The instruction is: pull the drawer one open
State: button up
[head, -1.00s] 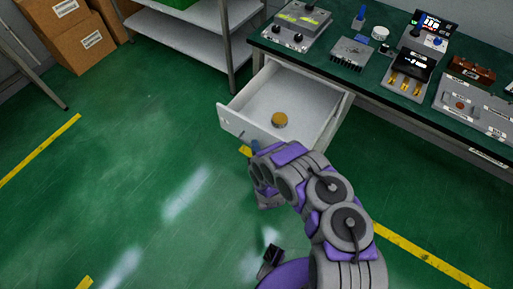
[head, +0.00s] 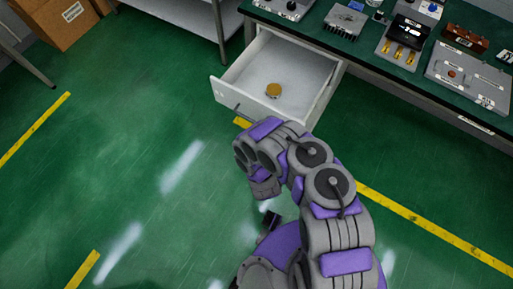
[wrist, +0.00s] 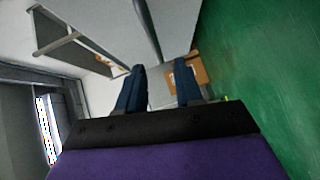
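A white drawer (head: 296,68) under the green-topped workbench stands well pulled out in the head view. A small round golden-brown object (head: 273,90) lies inside it. My arm reaches up toward the drawer's front from below. My gripper is mostly hidden behind my own wrist links there, close to the lower edge of the drawer front. In the wrist view my gripper (wrist: 158,85) shows two dark blue fingers spread apart. I see nothing held between them. I cannot tell whether a finger touches the drawer or a handle.
The workbench (head: 390,78) carries several devices at the upper right. A grey metal shelf (head: 190,14) and a cardboard box (head: 62,20) stand at the upper left. Green floor (head: 110,130) with yellow lines lies clear to the left.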

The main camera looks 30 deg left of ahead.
jog(key=f+p+v, duration=0.1)
jog(key=v, duration=0.6)
jog(key=shift+s+r, duration=0.45)
jog(key=shift+r, duration=0.05)
jog(key=shift+d+r, duration=0.1)
jog(key=shift+d, duration=0.25)
jog(key=shift+s+a, duration=0.1)
